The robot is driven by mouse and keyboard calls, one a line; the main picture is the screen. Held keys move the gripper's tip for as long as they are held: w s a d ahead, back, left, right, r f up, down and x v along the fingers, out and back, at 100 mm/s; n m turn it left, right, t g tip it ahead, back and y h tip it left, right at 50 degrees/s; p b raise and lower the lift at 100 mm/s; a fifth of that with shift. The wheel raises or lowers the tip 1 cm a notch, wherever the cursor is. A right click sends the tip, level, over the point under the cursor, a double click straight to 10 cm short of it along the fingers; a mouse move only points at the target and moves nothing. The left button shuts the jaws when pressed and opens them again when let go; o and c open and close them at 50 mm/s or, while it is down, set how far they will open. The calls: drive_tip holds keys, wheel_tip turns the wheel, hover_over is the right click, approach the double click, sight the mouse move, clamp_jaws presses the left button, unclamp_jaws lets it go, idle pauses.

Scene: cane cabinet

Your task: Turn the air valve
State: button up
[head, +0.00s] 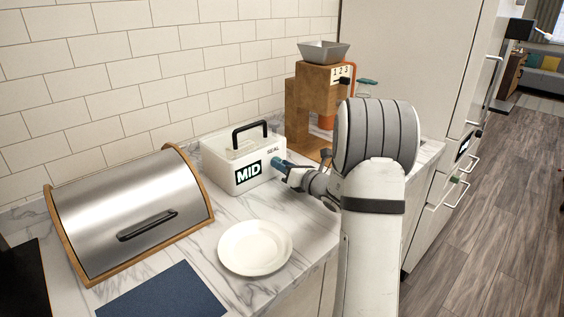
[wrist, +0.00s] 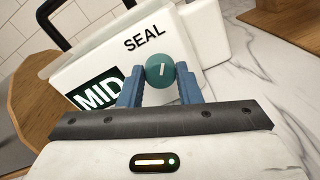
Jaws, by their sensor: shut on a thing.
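The air valve (wrist: 161,70) is a round teal knob with a short white mark, on the front of a white box (head: 232,176) with a black handle. The box reads "SEAL" near the knob and "MID" on a dark panel (head: 248,173) left of it. My gripper (wrist: 160,86) is shut on the knob, a blue finger on each side. In the head view my gripper (head: 279,164) reaches the box's right end from the right, and the knob is too small and covered to make out clearly there.
A steel bread box (head: 130,215) with wooden sides stands at the left. A white plate (head: 255,247) and a dark blue mat (head: 163,292) lie in front. A wooden coffee machine (head: 303,108) stands behind my arm. Bare marble lies between plate and white box.

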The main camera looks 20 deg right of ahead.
drive_tip(key=m+p, duration=0.5)
drive_tip(key=m, duration=0.1)
drive_tip(key=shift+g, duration=0.3)
drive_tip(key=m+p, duration=0.3)
drive_tip(key=m, duration=0.1)
drive_tip(key=shift+f+y, duration=0.2)
drive_tip(key=shift+y, duration=0.1)
drive_tip(key=shift+f+m, duration=0.1)
drive_tip(key=shift+m, duration=0.3)
drive_tip(key=o, duration=0.7)
drive_tip(key=shift+o, duration=1.4)
drive_tip(key=shift+r, duration=0.2)
drive_tip(key=shift+s+d, duration=0.1)
drive_tip(key=v, duration=0.7)
drive_tip(key=shift+s+d+b, duration=0.2)
drive_tip(key=shift+s+b, duration=0.1)
drive_tip(key=shift+b, duration=0.05)
